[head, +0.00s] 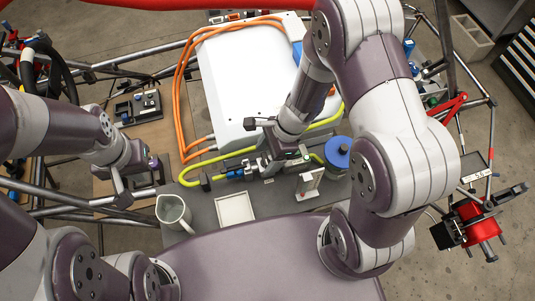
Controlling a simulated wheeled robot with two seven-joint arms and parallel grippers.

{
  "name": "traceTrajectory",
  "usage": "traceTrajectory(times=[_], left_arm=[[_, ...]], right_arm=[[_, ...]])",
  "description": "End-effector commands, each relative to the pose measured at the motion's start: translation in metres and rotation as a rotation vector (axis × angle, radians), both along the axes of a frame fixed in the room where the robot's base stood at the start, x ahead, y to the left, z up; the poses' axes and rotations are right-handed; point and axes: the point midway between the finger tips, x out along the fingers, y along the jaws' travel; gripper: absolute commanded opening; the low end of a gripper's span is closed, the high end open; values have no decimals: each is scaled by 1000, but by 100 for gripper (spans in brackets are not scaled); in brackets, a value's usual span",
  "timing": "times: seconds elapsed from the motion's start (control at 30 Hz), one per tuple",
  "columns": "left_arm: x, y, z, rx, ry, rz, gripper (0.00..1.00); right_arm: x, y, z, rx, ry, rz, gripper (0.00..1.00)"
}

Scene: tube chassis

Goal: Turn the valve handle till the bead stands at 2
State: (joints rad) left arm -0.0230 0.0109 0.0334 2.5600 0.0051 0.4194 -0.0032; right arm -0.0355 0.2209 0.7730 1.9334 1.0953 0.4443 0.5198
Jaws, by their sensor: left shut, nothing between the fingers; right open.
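A blue round disc (337,151) sits on the bench to the right of my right gripper. A small blue inline fitting (236,174) joins the yellow hose (210,168). I cannot tell which part is the valve handle; the bead and its numbers are too small or hidden. My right gripper (262,147) is open, low over the hose fittings, and it covers part of them. I cannot tell whether it touches anything. My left gripper (135,186) is shut and empty, at the bench's left edge, well away from the fittings.
A small white stand (309,184) is near the blue disc. A white box (235,80) with orange cables (178,105) lies behind. Chassis tubes surround the bench.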

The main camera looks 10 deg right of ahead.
Motion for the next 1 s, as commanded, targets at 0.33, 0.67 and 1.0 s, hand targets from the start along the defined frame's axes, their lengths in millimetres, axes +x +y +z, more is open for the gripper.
traceTrajectory(times=[0.33, 0.67, 1.0], left_arm=[[0, 0, 0, 0, 0, 0, 0], [0, 0, 2, 0, 0, 0, 0], [0, 0, 14, 0, 0, 0, 0]], right_arm=[[0, 0, 0, 0, -1, 0, 34], [1, 0, 1, 1, 0, 19, 14], [2, 1, 2, 2, 1, 212, 14]])
